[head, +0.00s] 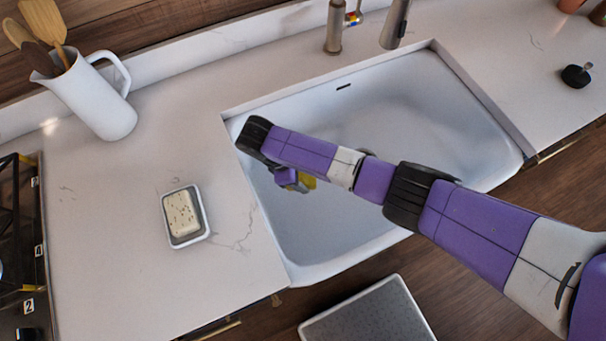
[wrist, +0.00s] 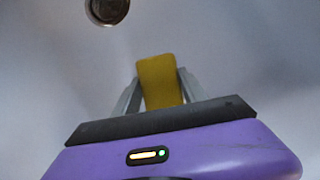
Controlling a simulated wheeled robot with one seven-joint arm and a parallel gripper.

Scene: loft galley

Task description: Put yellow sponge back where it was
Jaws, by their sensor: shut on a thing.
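The yellow sponge (wrist: 160,82) is between the two grey fingers of my gripper (wrist: 160,92) in the wrist view, with the fingers shut on it. In the head view a small part of the yellow sponge (head: 307,181) shows below my arm, over the left part of the white sink (head: 430,100). The rest of the sponge and most of my gripper are hidden behind my arm there. In the wrist view the round drain (wrist: 107,10) is at the top, beyond the sponge. I cannot tell how far the sponge is above the basin.
A small tray (head: 206,232) holding a speckled cream block (head: 182,214) sits on the counter left of the sink. A white jug (head: 95,100) with wooden utensils stands behind it. A faucet (head: 396,25) and a dispenser (head: 334,28) stand at the sink's back. Counter around the tray is clear.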

